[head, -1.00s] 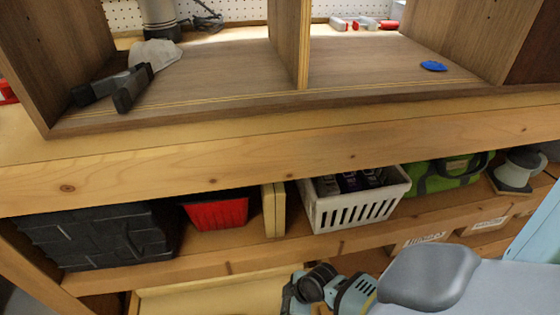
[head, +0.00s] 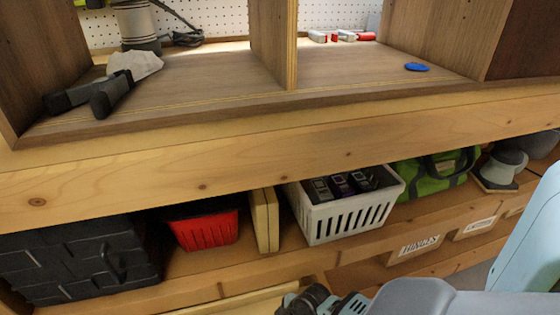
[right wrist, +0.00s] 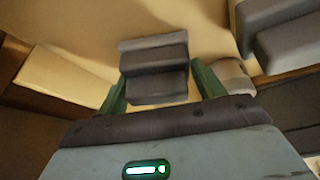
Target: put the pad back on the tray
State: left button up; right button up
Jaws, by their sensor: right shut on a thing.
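In the right wrist view, my right gripper (right wrist: 160,90) has its two green fingers closed on the sides of a dark grey stepped block (right wrist: 153,72). I cannot tell for certain whether this block is the pad. A pale tan surface (right wrist: 90,35) lies beyond it. In the head view, a pale wooden edge (head: 238,299) shows at the bottom, mostly cut off; I cannot tell if it belongs to the tray. A flat blue piece (head: 417,67) lies in the cabinet's right bay. My left gripper is out of view.
The shelf below holds a black case (head: 80,262), a red bin (head: 203,232), a white basket (head: 350,219) and a green bag (head: 437,172). More grey blocks (right wrist: 275,25) stand near my right gripper.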

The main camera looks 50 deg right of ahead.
jog(key=o, duration=0.9)
jog(key=shift+f, duration=0.1)
jog(key=shift+r, duration=0.35)
jog(key=p+v, duration=0.3)
jog(key=v, duration=0.3)
jog(key=shift+p, duration=0.4)
jog(key=shift+s+d+r, duration=0.1)
jog(key=shift+s+r, duration=0.2)
jog(key=shift+r, duration=0.2)
